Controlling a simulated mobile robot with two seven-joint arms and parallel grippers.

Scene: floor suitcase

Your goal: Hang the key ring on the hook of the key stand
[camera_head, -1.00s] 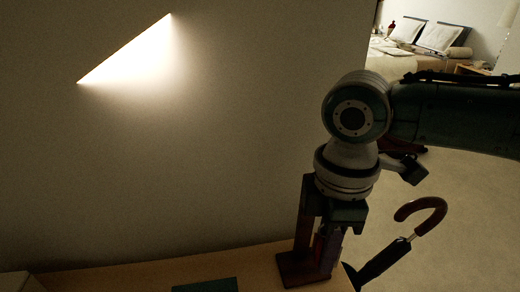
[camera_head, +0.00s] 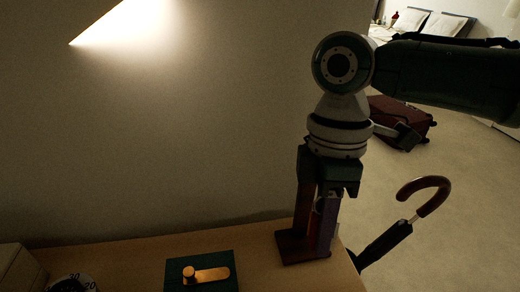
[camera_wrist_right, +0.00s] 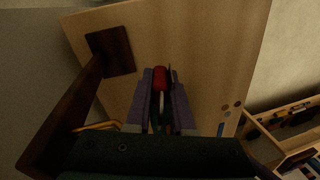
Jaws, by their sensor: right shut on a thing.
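The key stand is a dark wooden post (camera_head: 303,200) on a flat square base (camera_head: 290,247), upright near the right end of the table. In the right wrist view its base (camera_wrist_right: 112,52) and post (camera_wrist_right: 62,118) lie left of the fingers. My right gripper (camera_head: 327,225) points down close beside the post, partly in front of it. In the wrist view its fingers (camera_wrist_right: 160,105) are shut on a small item with a red end (camera_wrist_right: 160,78), apparently the key ring. A thin yellow loop or hook (camera_wrist_right: 98,126) shows near the post; I cannot tell which. My left gripper is out of view.
A dark green plate with a brass piece (camera_head: 210,274) lies left of the stand. A numbered dial (camera_head: 74,283) and a box (camera_head: 18,268) are farther left. An umbrella (camera_head: 390,240) stands off the table's right edge. A red suitcase (camera_head: 400,122) is on the floor behind.

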